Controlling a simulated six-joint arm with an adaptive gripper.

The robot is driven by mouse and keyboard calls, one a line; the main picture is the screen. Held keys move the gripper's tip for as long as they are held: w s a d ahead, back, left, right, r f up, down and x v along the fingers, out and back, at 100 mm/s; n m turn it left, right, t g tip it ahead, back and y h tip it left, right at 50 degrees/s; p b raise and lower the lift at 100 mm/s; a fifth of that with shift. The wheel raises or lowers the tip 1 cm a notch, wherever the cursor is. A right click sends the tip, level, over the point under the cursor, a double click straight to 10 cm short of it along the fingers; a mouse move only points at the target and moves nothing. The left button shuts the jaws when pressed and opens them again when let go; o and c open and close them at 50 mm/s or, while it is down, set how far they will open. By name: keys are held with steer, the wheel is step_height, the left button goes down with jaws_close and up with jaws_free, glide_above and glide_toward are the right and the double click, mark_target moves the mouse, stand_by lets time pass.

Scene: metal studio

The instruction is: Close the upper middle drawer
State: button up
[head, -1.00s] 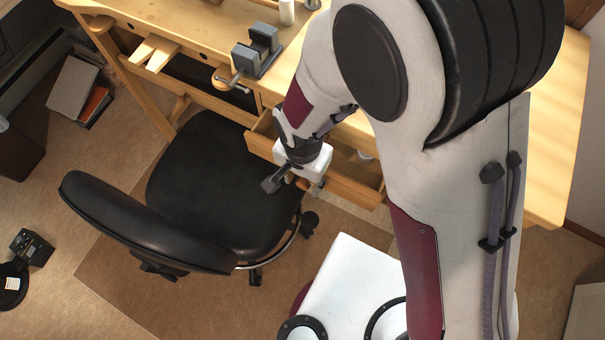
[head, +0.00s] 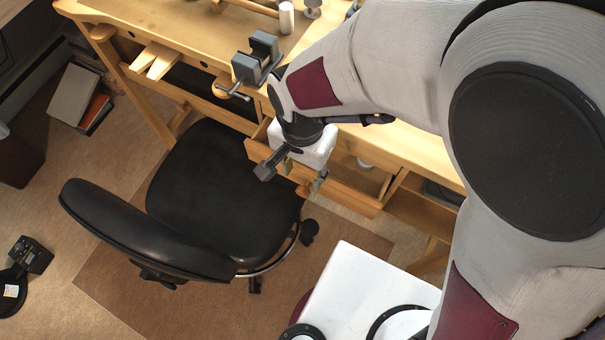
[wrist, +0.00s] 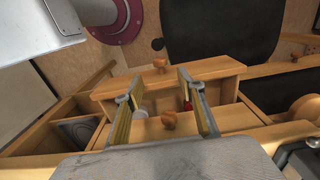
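The upper middle drawer (head: 345,190) is a wooden drawer pulled out from the workbench. In the wrist view its front panel (wrist: 205,72) crosses the middle, with a round knob (wrist: 160,62) on its far side. A white item and a red item show partly inside, behind my fingers. My gripper (head: 302,177) is at the drawer's left half. In the wrist view my gripper (wrist: 157,77) has its two fingers well apart, with nothing held between them. The fingertips overlap the front panel in view; whether they touch it I cannot tell.
A black office chair (head: 215,190) stands close before the drawer's left end. The wooden workbench (head: 200,25) carries a grey vise (head: 257,62) and a white cylinder (head: 286,17). An open compartment (head: 425,205) lies right of the drawer.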

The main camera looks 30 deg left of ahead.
steer(key=shift+r, duration=1.15)
